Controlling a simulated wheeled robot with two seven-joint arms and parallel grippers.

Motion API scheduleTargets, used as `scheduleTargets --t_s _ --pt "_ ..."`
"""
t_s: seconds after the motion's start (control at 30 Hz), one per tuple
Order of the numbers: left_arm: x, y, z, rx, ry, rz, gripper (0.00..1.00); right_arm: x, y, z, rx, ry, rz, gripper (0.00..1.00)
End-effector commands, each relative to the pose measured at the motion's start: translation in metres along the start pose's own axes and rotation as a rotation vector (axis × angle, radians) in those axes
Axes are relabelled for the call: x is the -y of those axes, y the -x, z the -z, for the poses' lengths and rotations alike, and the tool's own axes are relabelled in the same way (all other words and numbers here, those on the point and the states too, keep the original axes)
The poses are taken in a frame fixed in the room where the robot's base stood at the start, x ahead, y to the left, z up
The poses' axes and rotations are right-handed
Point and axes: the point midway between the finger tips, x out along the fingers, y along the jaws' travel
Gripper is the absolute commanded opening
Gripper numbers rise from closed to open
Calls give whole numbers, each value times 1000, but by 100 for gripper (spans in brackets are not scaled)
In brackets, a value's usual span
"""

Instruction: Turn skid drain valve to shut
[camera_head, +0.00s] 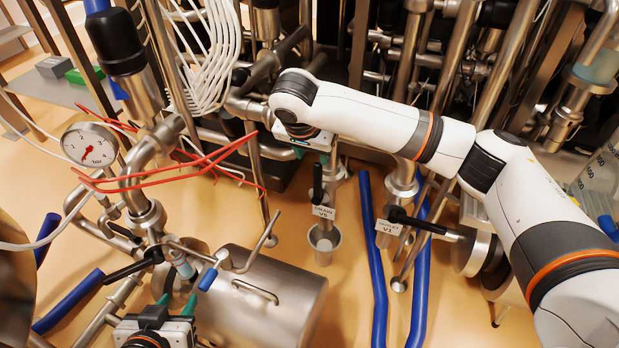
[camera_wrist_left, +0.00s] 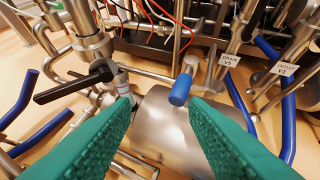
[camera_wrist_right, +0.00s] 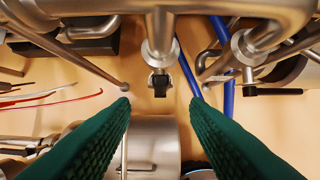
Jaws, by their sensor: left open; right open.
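The skid drain valve, with a tag reading DRAIN V5 (camera_head: 323,212), is in the middle of the head view. Its black lever (camera_head: 317,183) stands roughly upright there, along the vertical pipe. In the right wrist view the valve's black part (camera_wrist_right: 160,85) shows between and beyond the fingertips, seen nearly end-on. My right gripper (camera_head: 309,153) is open and empty, above and behind the lever, apart from it as far as I can see. My left gripper (camera_head: 173,308) is open and empty at the lower left, over a steel tank; its fingers frame a blue-handled valve (camera_wrist_left: 180,90).
The OUTLET V1 valve, with a black lever (camera_head: 423,225), stands right of the drain. Blue hoses (camera_head: 374,265) run between them. A steel cup (camera_head: 324,243) sits below the drain tag. Red cables (camera_head: 200,165), a pressure gauge (camera_head: 90,145) and a steel tank (camera_head: 265,300) crowd the left.

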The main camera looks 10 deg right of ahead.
Motion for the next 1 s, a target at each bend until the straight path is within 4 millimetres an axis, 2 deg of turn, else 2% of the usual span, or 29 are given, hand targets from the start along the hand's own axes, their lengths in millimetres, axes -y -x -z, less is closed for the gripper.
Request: scheduleTargets --t_s 0.17,0.43,0.7,1.0 --pt "2 -2 -16 93 -1 6 41 1 -14 0 1 -3 6 42" --pt "10 -1 -65 398 -1 24 41 1 -57 0 2 -4 5 42" --pt "17 18 -110 707 4 43 41 1 -96 0 2 -3 4 42" --pt "21 38 -133 897 9 55 41 1 -116 0 2 -2 2 42"
